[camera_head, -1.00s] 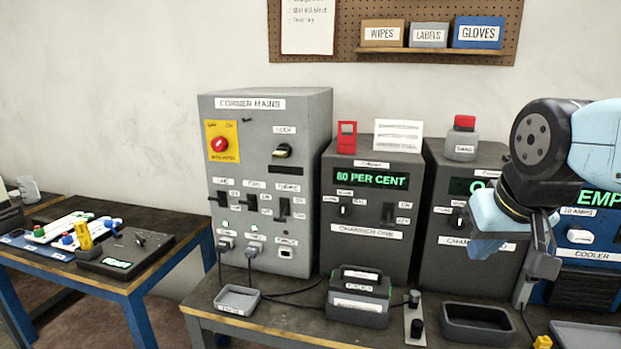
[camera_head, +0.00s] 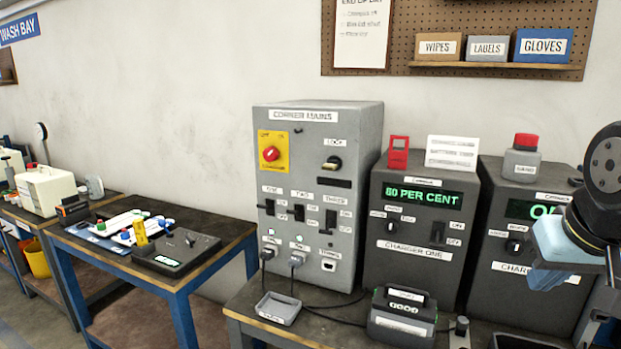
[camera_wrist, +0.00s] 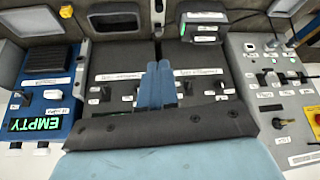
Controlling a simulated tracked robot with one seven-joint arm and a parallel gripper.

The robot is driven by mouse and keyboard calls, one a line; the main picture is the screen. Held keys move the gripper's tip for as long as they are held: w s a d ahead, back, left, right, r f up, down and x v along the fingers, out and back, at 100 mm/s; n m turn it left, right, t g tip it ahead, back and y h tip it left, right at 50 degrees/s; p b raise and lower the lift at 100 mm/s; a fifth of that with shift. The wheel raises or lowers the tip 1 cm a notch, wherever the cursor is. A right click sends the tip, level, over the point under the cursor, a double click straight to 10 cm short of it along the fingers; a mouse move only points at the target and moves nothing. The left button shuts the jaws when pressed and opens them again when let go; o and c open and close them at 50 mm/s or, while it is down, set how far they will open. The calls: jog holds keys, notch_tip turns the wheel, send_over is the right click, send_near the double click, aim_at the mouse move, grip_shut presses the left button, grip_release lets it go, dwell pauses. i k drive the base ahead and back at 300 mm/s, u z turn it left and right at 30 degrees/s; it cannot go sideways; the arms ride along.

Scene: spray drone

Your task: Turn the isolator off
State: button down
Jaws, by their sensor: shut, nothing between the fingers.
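The isolator (camera_head: 270,153) is a red knob on a yellow plate, at the upper left of the grey Corner Mains cabinet (camera_head: 310,115). In the wrist view, which looks upside down, part of the yellow plate (camera_wrist: 316,119) shows at the right edge. My gripper (camera_wrist: 158,66) is shut and empty, its blue fingers together in front of the dark charger boxes. It is well apart from the isolator. In the head view my arm is at the right edge, and the fingertips are not clear.
A grey tray (camera_head: 278,308) and a battery pack (camera_head: 402,317) sit in front. A side table (camera_head: 155,265) with small items stands left.

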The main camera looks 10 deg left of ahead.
aim_at(270, 154)
jog(key=k, duration=1.25)
jog(key=u, duration=0.5)
jog(key=i, duration=1)
jog(key=u, duration=0.85)
jog(key=i, duration=0.65)
